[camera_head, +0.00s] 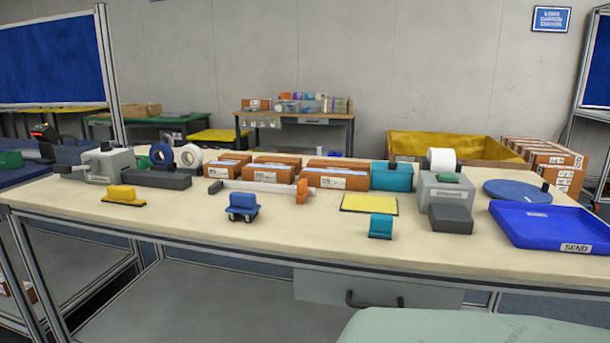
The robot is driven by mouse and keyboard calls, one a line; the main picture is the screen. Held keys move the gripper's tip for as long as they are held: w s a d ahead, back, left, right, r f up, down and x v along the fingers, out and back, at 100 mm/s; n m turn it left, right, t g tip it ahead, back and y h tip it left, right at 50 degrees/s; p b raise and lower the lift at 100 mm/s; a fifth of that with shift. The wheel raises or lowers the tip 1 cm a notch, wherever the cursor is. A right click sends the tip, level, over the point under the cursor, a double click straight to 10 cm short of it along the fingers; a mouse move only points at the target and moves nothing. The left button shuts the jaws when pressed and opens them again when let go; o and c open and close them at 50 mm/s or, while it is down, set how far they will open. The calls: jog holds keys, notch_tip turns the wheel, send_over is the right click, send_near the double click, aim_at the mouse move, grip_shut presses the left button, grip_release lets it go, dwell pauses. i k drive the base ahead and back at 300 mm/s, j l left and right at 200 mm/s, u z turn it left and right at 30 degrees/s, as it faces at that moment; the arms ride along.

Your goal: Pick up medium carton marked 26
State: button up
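Three brown cartons with white labels stand in a row at the back middle of the table (130,225). They are a left carton (223,166), a middle carton (270,172) and a right carton (336,175). Their label print is too small to read surely, so I cannot tell which one is marked 26. A long pale bar with an orange end (302,191) lies in front of them and partly covers their lower fronts. My gripper is not in view.
A blue SEND tray (550,225) and round blue disc (518,191) are at right. The front strip is clear.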

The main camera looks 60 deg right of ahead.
aim_at(258, 173)
jog(key=z, duration=1.7)
